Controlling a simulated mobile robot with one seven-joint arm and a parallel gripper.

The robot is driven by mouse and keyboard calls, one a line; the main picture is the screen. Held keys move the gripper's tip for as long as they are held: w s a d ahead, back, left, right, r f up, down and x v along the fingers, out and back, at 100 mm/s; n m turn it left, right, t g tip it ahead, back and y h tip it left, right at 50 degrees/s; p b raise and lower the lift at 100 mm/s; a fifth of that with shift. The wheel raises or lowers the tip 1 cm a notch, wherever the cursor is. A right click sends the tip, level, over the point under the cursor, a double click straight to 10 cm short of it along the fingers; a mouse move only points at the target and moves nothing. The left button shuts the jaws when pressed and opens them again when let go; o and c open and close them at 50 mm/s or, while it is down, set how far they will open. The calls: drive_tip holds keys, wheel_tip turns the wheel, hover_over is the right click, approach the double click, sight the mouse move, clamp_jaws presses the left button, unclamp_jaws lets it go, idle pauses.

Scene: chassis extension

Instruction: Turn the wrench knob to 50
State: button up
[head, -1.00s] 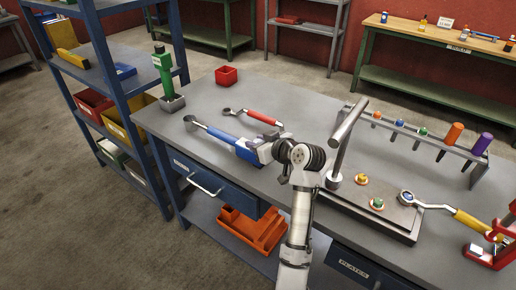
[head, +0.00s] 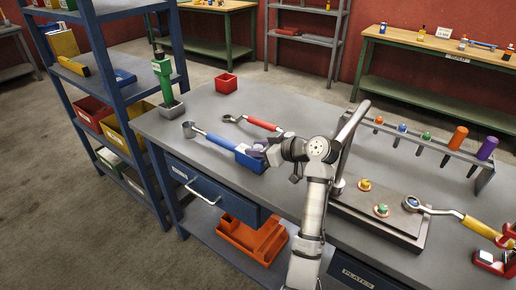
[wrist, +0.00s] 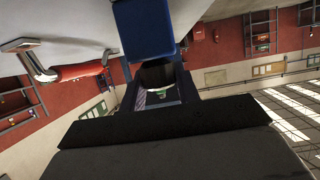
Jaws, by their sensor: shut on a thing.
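The blue-handled wrench (head: 219,141) lies on the grey workbench, its head at the left and its thick blue block (head: 249,158) at the right. My gripper (head: 260,151) is at the right end of this block, shut on the end of the wrench where its knob is. In the wrist view the blue block (wrist: 145,27) is close up, with a dark ring (wrist: 160,74) just below it. The dark gripper body covers the lower part of that view. The knob is mostly hidden, and no scale mark or number can be read.
A red-handled wrench (head: 263,124) lies just behind the blue one. A plate with two small fittings (head: 382,211) and a yellow-handled wrench (head: 480,229) are to the right, with a leaning metal post (head: 345,140) near my arm. A red box (head: 226,83) stands at the back.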

drive_tip(key=o, duration=1)
drive_tip(key=shift+m+t+p, duration=0.3)
drive_tip(key=shift+p, duration=0.05)
